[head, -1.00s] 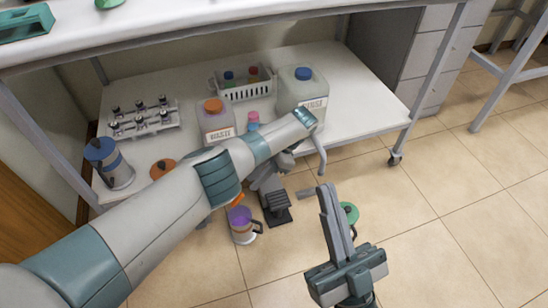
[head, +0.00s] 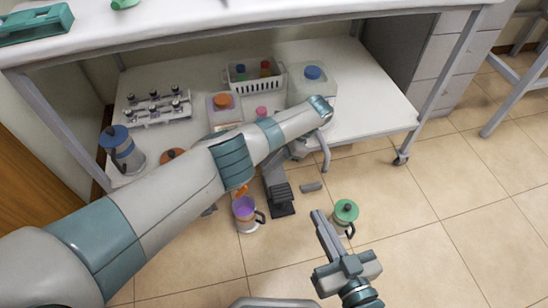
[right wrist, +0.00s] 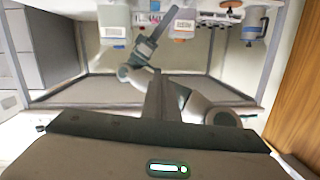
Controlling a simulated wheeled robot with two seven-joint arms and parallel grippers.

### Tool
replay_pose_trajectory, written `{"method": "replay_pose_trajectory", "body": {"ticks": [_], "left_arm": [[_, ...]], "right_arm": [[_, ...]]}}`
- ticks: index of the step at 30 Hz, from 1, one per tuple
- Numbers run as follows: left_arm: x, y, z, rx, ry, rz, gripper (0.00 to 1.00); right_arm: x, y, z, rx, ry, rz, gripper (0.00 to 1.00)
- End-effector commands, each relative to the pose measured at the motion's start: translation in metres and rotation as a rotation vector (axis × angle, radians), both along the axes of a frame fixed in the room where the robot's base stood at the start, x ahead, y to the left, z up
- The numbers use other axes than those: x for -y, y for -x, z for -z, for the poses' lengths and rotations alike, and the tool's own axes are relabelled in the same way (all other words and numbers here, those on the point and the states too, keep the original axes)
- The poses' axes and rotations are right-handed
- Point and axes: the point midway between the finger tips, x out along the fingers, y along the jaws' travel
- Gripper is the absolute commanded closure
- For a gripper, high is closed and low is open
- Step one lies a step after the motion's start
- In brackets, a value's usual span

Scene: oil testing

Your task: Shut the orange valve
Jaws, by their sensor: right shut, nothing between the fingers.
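A small orange part (head: 239,190), probably the orange valve, shows under my left forearm in the head view, just above a purple-lidded mug. My arm hides most of it. My left gripper (head: 281,198) hangs below the shelf's front edge, right of the orange part and apart from it; its fingers are not clear. My right gripper (head: 318,217) is shut and empty, low over the floor, right of and nearer than the orange part. Its closed fingers (right wrist: 158,95) also show in the right wrist view, where I cannot make out the valve.
A purple-lidded mug (head: 246,216) and a green-lidded jug (head: 344,214) stand on the floor. The low shelf (head: 375,105) holds bottles, a white basket (head: 256,88), a vial rack (head: 155,110) and a blue-lidded jug (head: 124,152). The floor at right is clear.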

Motion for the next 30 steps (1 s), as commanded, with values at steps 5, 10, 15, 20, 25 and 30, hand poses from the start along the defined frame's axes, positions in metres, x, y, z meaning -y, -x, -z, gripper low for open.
{"method": "replay_pose_trajectory", "body": {"ticks": [5, 10, 15, 20, 25, 30], "left_arm": [[-0.002, 0.000, -0.007, 0.000, 0.000, -0.001, 0.80], [-0.003, 0.000, -0.010, 0.000, 0.000, -0.003, 0.80], [-0.003, 0.000, -0.011, 0.000, 0.000, -0.003, 0.80], [-0.004, 0.000, -0.010, 0.000, 0.000, -0.004, 0.80], [-0.004, 0.000, -0.010, 0.000, 0.000, -0.003, 0.80], [0.003, 0.006, 0.000, 0.001, 0.024, 0.005, 0.80]], "right_arm": [[0.006, 0.003, 0.020, -0.120, 0.037, -0.001, 1.00], [0.010, 0.008, 0.035, -0.199, 0.059, -0.002, 1.00], [0.012, 0.010, 0.042, -0.233, 0.068, -0.003, 1.00], [0.012, 0.010, 0.043, -0.238, 0.070, -0.003, 1.00], [0.012, 0.010, 0.043, -0.237, 0.070, -0.003, 1.00], [0.012, 0.010, 0.043, -0.236, 0.069, -0.003, 1.00]]}}
